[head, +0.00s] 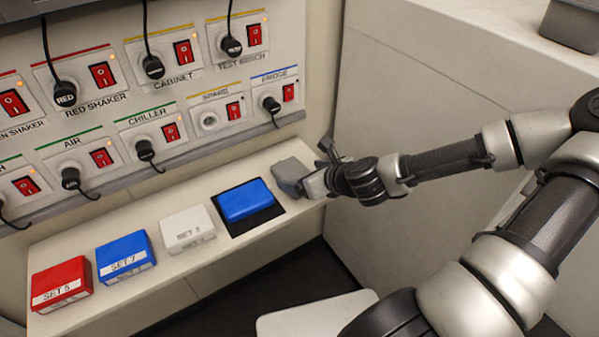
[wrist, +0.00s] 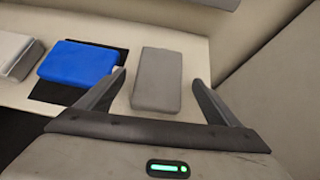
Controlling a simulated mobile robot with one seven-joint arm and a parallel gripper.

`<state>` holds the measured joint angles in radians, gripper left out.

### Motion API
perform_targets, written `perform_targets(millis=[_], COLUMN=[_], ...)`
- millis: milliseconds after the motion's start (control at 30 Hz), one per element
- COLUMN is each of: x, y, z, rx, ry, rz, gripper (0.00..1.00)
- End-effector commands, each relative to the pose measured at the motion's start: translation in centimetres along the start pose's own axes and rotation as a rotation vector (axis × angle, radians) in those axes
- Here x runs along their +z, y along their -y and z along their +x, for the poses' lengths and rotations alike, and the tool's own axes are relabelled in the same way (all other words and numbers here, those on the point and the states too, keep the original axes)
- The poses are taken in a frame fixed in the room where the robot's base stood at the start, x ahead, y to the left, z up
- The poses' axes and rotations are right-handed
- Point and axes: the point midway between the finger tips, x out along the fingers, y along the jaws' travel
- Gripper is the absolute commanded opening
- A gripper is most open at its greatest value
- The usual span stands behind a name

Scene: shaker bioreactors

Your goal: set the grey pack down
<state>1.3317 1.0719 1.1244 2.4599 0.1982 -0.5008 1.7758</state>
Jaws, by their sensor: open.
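The grey pack (head: 289,174) rests at the right end of the light shelf, to the right of the blue pack on the black mat. In the wrist view the grey pack (wrist: 159,77) lies flat on the shelf, between and just beyond my finger tips. My gripper (head: 312,182) is at the shelf's right end, by the grey pack. In the wrist view my gripper (wrist: 158,80) is open, with a gap between each finger and the pack.
A blue pack (head: 245,200) sits on a black mat (head: 268,211). A white pack (head: 187,230), another blue pack (head: 125,257) and a red pack (head: 62,283) stand farther left on the shelf (head: 170,287). A panel of switches and plugs (head: 130,90) rises behind; a pale wall stands right.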

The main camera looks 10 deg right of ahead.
Motion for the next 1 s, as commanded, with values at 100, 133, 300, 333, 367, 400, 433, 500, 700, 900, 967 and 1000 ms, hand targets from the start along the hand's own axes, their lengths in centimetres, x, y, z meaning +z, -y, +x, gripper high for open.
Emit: perform_targets(millis=[100,133,300,333,367,400,433,500,700,900,967,1000], x=[0.3,0.3,1.0,1.0,1.0,1.0,0.9,0.8,0.5,0.1,0.1,0.0], y=[0.2,0.2,0.2,0.2,0.3,0.3,0.2,0.1,0.1,0.0,0.0,0.0], z=[-3.3,-4.1,-6.2,-6.4,-6.6,-6.8,-7.0,-7.3,-8.7,-9.5,-9.5,-9.5], rx=[-0.004,-0.005,0.001,0.001,0.001,0.0,0.001,0.002,0.0,0.001,0.001,0.001], ry=[-0.001,0.0,0.002,0.002,0.002,0.002,0.001,0.001,-0.001,0.0,0.0,0.0], rz=[0.002,0.003,0.007,0.007,0.007,0.008,0.007,0.007,0.004,0.001,0.001,0.0], gripper=[0.86,0.86,0.86,0.86,0.86,0.86,0.86,0.86,0.86,0.86,0.86,0.86])
